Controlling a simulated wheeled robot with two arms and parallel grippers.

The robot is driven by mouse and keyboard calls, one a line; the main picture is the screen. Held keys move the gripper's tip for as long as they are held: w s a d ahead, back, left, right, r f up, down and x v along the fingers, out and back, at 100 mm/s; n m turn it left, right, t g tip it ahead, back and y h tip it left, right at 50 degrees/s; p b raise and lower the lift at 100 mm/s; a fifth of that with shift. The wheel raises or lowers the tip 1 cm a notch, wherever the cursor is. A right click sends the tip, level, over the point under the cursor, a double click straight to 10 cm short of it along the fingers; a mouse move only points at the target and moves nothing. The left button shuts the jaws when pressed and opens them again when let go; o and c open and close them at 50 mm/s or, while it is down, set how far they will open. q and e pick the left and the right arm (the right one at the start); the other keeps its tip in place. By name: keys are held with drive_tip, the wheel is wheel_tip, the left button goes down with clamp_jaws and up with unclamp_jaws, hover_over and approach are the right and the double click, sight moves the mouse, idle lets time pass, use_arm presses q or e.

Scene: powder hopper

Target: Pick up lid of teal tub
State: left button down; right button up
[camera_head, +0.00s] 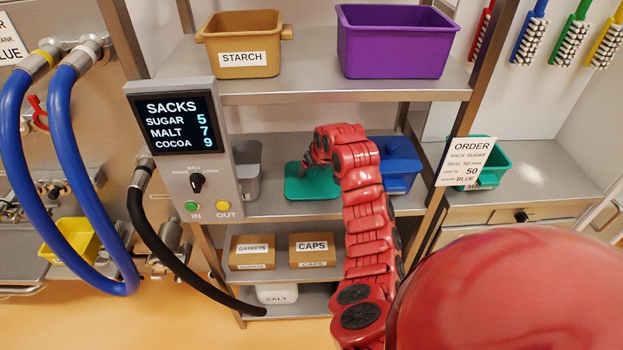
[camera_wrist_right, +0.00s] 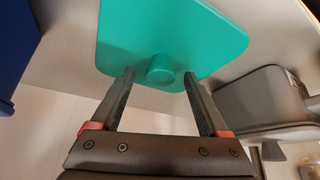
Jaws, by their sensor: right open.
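The teal lid (camera_head: 300,190) lies flat on the middle shelf, between a grey tub and a blue tub. In the right wrist view the lid (camera_wrist_right: 200,35) shows a round teal knob (camera_wrist_right: 160,68). My right gripper (camera_head: 309,168) is over the lid. Its open fingers (camera_wrist_right: 158,76) reach to either side of the knob, with a gap on both sides. An open teal-green tub (camera_head: 496,168) stands on the counter at the right, partly hidden by the order sign. My left gripper is not in view.
A blue tub (camera_head: 402,166) stands just right of the lid and a grey tub (camera_head: 246,165) to its left. The shelf above (camera_head: 300,90) holds a starch bin (camera_head: 240,30) and a purple bin (camera_head: 395,50). A display panel (camera_head: 183,150) stands in front at the left.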

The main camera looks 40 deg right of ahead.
clamp_jaws()
drive_tip(key=shift+r, duration=0.1)
idle(0.5)
